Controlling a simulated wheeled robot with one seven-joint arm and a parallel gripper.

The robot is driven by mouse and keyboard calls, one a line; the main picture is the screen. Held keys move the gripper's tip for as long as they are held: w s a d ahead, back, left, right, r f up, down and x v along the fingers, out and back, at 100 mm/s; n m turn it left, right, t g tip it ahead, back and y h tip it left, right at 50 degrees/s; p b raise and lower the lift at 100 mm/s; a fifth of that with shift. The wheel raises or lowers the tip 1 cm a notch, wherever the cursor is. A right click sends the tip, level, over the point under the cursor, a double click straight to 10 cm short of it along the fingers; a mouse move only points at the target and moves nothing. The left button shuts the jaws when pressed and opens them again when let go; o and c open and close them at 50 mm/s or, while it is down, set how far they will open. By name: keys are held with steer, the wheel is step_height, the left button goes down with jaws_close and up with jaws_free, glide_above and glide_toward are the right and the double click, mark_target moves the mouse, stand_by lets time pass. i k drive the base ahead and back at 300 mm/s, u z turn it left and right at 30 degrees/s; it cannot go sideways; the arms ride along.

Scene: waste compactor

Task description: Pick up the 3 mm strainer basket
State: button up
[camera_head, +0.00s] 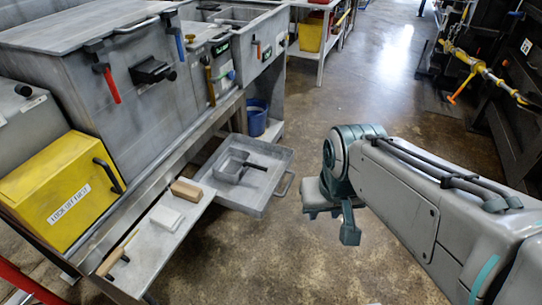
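A small grey square pan-like basket (231,165) with a dark handle lies in a grey pulled-out tray (257,207) below the bench. It looks like the strainer basket, but its mesh size cannot be read. My gripper (332,222) hangs at the end of my arm, to the right of the tray and apart from it. Its fingers point down and stand apart, with nothing seen between them; the left finger shows only in part.
Left of the tray, a shelf (143,262) holds a brown block (187,190), a white block (166,217) and a wooden-handled brush (112,262). A yellow box (58,190) and grey machine with levers stand above. A blue bucket (256,120) is behind.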

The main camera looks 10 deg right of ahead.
mark_target(230, 167)
steer(key=z, duration=0.35)
steer(key=i, duration=1.4)
steer(key=u, duration=0.6)
